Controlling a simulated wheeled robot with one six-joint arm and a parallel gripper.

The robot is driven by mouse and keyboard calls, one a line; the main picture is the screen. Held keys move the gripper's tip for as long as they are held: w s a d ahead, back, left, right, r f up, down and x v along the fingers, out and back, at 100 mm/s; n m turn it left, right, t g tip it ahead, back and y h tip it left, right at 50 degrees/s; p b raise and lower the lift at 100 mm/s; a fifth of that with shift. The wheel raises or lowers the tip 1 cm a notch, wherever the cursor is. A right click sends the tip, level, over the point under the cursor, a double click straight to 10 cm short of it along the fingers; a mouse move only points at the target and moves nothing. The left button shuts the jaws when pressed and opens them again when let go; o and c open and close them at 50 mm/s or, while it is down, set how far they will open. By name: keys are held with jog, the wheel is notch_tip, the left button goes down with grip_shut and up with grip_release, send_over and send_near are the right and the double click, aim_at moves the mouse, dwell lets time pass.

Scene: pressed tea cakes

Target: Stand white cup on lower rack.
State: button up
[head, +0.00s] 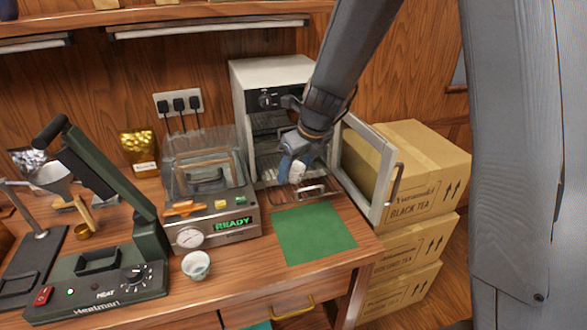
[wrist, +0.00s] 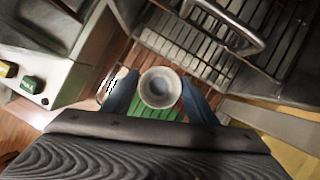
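The white cup (wrist: 160,88) sits between the two blue fingers of my gripper (wrist: 160,98) in the wrist view, its round mouth facing the camera. The fingers appear to press on both sides of it. In the head view my gripper (head: 291,168) holds the white cup (head: 298,173) in front of the open cabinet (head: 275,72). Wire racks show inside the cabinet. The lower rack (head: 313,191), with a metal handle, sits low at the opening, close to the cup. The wrist view shows wire racks (wrist: 180,45) and a handle (wrist: 240,30) beyond the cup. My arm hides part of the cabinet.
The cabinet door (head: 370,170) stands open to the right, beside stacked cartons (head: 420,170). A green mat (head: 312,234) lies clear in front. A heat press (head: 100,270) is farther left.

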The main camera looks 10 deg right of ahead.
jog(key=shift+o, duration=0.6)
jog(key=shift+r, duration=0.25)
jog(key=v, duration=1.2)
jog(key=s+d+f+n+g+h, duration=0.1)
jog(key=s+d+f+n, duration=0.3)
jog(key=s+n, duration=0.5)
jog(key=s+d+f+n+g+h, duration=0.1)
jog(key=s+d+f+n, duration=0.3)
jog(key=n, duration=1.6)
jog(key=s+f, duration=0.4)
jog(key=s, duration=0.1)
jog(key=shift+s+d+b, duration=0.15)
jog(key=shift+d+b, duration=0.15)
jog(key=shift+b, duration=0.05)
